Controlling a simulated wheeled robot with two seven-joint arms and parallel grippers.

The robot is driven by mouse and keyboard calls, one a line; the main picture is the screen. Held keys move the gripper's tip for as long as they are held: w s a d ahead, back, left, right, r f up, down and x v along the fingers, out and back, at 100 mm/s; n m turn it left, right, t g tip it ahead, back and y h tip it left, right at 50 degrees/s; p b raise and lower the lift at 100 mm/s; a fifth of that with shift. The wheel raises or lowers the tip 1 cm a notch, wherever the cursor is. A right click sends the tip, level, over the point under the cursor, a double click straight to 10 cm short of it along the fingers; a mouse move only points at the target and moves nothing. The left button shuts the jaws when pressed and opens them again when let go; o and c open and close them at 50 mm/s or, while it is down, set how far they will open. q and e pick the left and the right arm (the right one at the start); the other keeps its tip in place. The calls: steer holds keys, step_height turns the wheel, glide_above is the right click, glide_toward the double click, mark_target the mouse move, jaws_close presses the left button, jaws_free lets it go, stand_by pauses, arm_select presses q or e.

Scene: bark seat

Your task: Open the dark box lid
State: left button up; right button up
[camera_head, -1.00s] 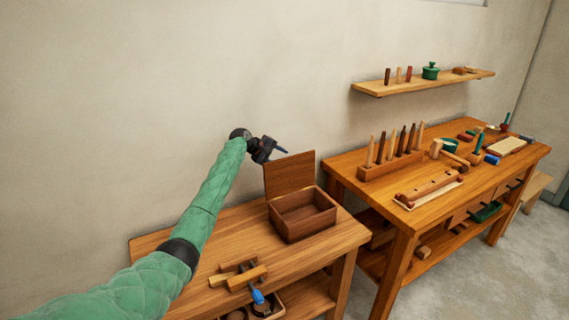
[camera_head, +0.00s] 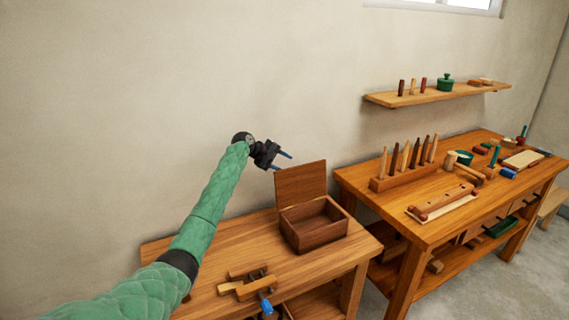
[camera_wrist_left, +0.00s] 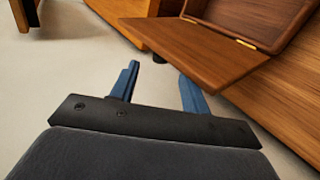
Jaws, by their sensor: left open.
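The dark box (camera_head: 318,233) stands on the left wooden bench. Its lid (camera_head: 301,184) is raised, standing about upright at the back edge, and the inside looks empty. My left gripper (camera_head: 284,161) is open and empty, just above and left of the lid's top edge in the head view. In the left wrist view, the lid (camera_wrist_left: 205,50) with brass hinges lies just beyond my open blue fingers (camera_wrist_left: 158,88). The right finger appears close to the lid's edge; I cannot tell whether they touch. My right gripper is not in view.
A wooden clamp (camera_head: 247,285) lies at the front of the left bench (camera_head: 222,262). The right workbench (camera_head: 440,228) holds a peg rack (camera_head: 405,176) and several tools. A shelf (camera_head: 440,95) hangs on the wall.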

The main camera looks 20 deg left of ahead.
arm_select(q)
steer(key=p+v, duration=0.4)
steer(key=v, duration=0.3)
steer(key=shift+a, duration=0.3)
stand_by(0.4)
steer(key=shift+r, duration=0.1)
steer(key=shift+p, duration=0.4)
